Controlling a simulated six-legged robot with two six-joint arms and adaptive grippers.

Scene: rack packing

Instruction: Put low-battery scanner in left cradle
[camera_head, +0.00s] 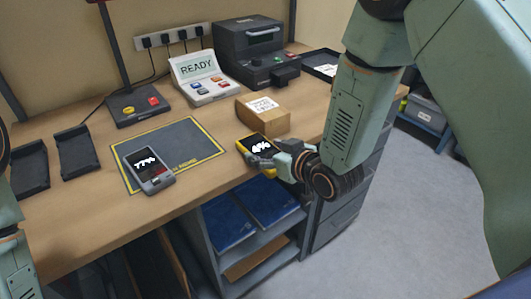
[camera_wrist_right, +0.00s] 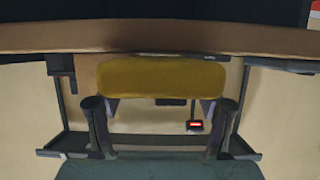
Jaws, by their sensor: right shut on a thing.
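A yellow scanner (camera_head: 257,146) with a dark screen is near the table's front edge; its white percent reading is too small to read surely. My right gripper (camera_head: 272,160) is shut on its near end. In the right wrist view the yellow body (camera_wrist_right: 160,78) spans between the fingers. A grey scanner (camera_head: 149,168) showing about 77% lies on the dark yellow-bordered mat (camera_head: 195,135). Two dark cradles stand at the table's left: the left cradle (camera_head: 30,170) and another (camera_head: 77,152) beside it. Both look empty. My left gripper is out of view; only bits of that arm show.
A cardboard box (camera_head: 265,122) with a label stands just behind the yellow scanner. A READY panel (camera_head: 198,72), a dark printer-like machine (camera_head: 250,50) and a button box (camera_head: 133,106) on a post line the back. Bare table lies in front of the cradles.

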